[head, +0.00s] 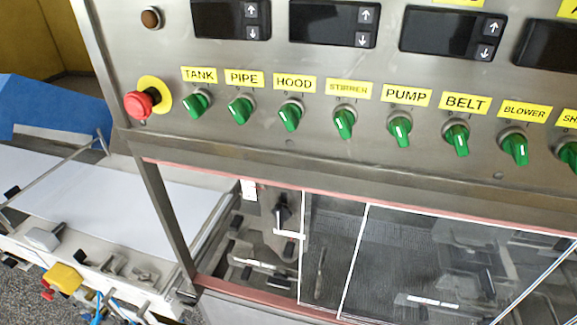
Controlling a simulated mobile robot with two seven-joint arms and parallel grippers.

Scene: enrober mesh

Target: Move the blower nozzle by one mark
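Neither of my grippers is in the head view. I cannot pick out the blower nozzle or its marks for certain. A green knob under the BLOWER label (524,112) is on the steel control panel (330,65); this blower knob (514,148) is at the right. Below the panel, a clear window (400,250) with pale edges covers the machine's inside, where dark and grey metal parts show dimly. Left of the window's edge, a dark handle-like part (283,212) stands on a grey bracket. What it belongs to is unclear.
A red emergency button (139,104) and several more green knobs line the panel. Dark displays (333,22) sit above them. A white conveyor belt (120,205) runs in from the left, with a blue cover (50,105) behind. A reddish-edged frame (165,215) surrounds the opening.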

